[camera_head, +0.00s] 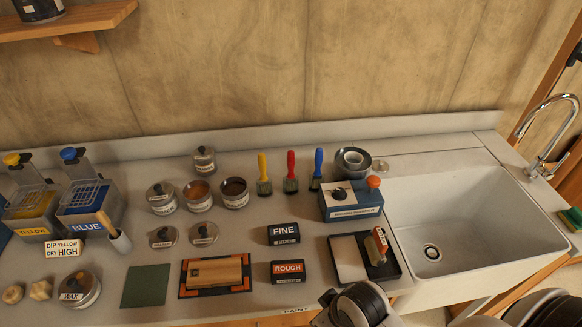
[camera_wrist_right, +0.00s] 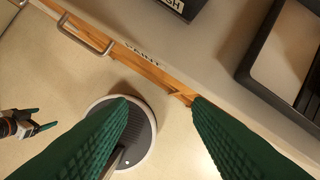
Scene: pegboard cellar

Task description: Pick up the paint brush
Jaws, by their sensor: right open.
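Three brushes with dark heads stand upright on the counter: a yellow-handled brush (camera_head: 263,174), a red-handled brush (camera_head: 291,172) and a blue-handled brush (camera_head: 317,169). Another brush-like tool (camera_head: 114,233) with a wooden handle leans at the blue container. I cannot tell which one is the paint brush meant. My right gripper (camera_wrist_right: 160,102) is open and empty, its green fingers over the floor beside the counter's front edge, well away from the brushes. My left gripper (camera_wrist_right: 46,119) shows small at the left of the right wrist view, its green fingers apart and empty.
Tins, lids, FINE (camera_head: 284,234) and ROUGH (camera_head: 288,272) blocks and a wooden block (camera_head: 215,271) crowd the counter. A blue box (camera_head: 352,202) and black tray (camera_head: 391,262) stand left of the sink (camera_head: 470,215). A drawer handle (camera_wrist_right: 86,37) juts from the front.

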